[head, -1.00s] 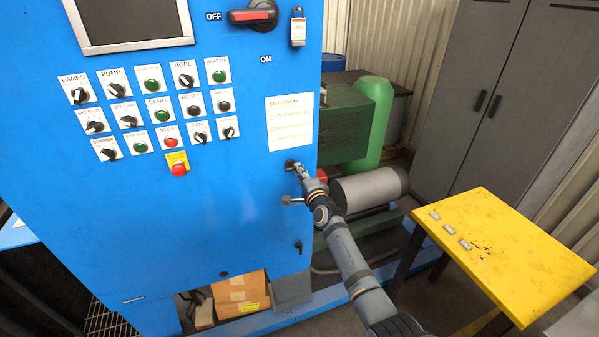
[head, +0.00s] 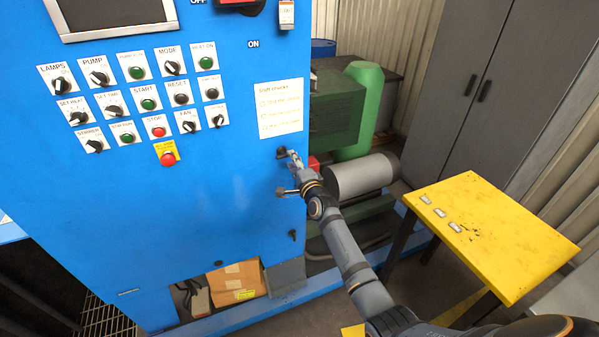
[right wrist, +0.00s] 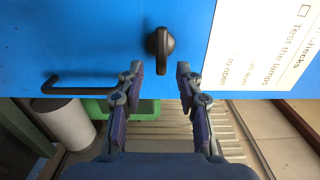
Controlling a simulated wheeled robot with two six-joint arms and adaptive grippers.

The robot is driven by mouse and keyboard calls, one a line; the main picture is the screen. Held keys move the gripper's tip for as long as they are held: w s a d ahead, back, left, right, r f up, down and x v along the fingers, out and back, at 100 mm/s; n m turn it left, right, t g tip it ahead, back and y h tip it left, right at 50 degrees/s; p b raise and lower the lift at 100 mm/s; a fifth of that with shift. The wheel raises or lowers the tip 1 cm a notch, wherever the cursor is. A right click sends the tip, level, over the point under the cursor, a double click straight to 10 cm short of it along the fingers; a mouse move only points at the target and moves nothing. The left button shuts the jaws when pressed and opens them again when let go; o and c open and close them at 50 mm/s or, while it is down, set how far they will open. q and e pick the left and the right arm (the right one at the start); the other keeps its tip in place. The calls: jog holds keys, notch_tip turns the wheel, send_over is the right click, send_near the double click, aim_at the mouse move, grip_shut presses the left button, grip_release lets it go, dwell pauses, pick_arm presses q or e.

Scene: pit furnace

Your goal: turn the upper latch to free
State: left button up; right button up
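The upper latch (head: 281,153) is a small black turn-knob near the right edge of the blue cabinet door, below the paper checklist. In the right wrist view the latch (right wrist: 159,48) shows as a black oblong grip, its long side running up and down the picture. My right gripper (head: 296,161) is close in front of it. In the right wrist view the gripper's fingers (right wrist: 160,74) are spread, one on each side of the latch's lower end, with visible gaps and nothing gripped. My left gripper is not in view.
A door handle (head: 286,191) sits just below the latch, and a lower latch (head: 292,234) below that. A green machine with a grey cylinder (head: 362,175) stands behind the cabinet's right side. A yellow table (head: 500,235) stands at right.

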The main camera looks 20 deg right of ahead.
jog(key=s, duration=1)
jog(key=shift+d, duration=0.2)
jog(key=shift+s, duration=0.1)
jog(key=s+d+f+n+g+b, duration=0.1)
jog(key=s+f+n+g, duration=0.3)
jog(key=f, duration=0.9)
jog(key=s+d+f+n+g+h, duration=0.1)
jog(key=s+f+n+g, duration=0.1)
jog(key=s+f, duration=0.8)
jog(key=s+d+f+n+g+b, duration=0.1)
jog(key=s+f+n+g, duration=0.15)
jog(key=f, duration=1.35)
jog(key=s+f+n+g, duration=0.2)
jog(key=s+f, duration=0.4)
jog(key=s, duration=0.6)
jog(key=s+f+n+g+b, duration=0.1)
jog(key=s+f+n+g, duration=0.2)
jog(key=s+f, duration=0.4)
jog(key=s+f+n+g, duration=0.3)
jog(key=s+f, duration=0.4)
jog(key=s, duration=1)
jog(key=shift+s+d+f+n+b, duration=0.2)
jog(key=shift+s+d+n+b, duration=0.15)
jog(key=shift+n, duration=0.5)
jog(key=shift+w, duration=0.1)
